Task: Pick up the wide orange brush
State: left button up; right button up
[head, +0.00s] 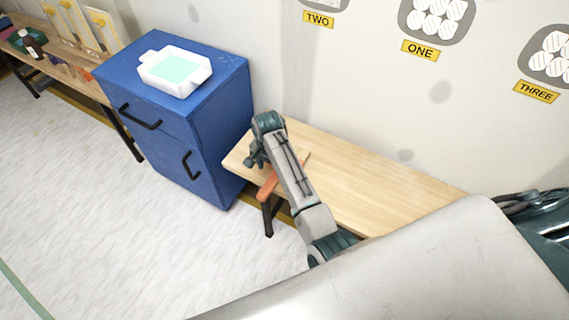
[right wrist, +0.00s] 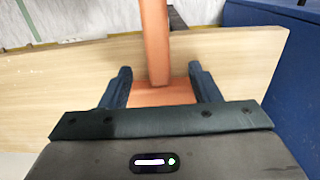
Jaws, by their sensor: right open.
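The wide orange brush (right wrist: 155,45) lies on the light wooden table, its handle reaching past the table edge in the right wrist view. Its wider orange part (right wrist: 165,95) is between the fingers of my right gripper (right wrist: 160,70), which is open with a gap on both sides. In the head view, part of the brush (head: 268,185) shows at the table's left end, beside my right gripper (head: 254,160); my arm hides the rest. My left gripper is not in view.
A blue cabinet (head: 185,150) stands left of the wooden table (head: 370,180) and carries a white tray (head: 195,80) with pale green inside. The table's right part is clear. Another bench (head: 70,75) is at the far left. The wall has yellow labels (head: 420,50).

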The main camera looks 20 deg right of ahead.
aim_at(271, 181)
jog(key=f, duration=0.3)
jog(key=s+f, duration=0.1)
jog(key=shift+a+f+p, duration=0.2)
jog(key=shift+f+p, duration=0.1)
jog(key=shift+f, duration=0.1)
jog(key=shift+w+f, duration=0.1)
jog(key=shift+f, duration=0.45)
jog(key=c, duration=1.1)
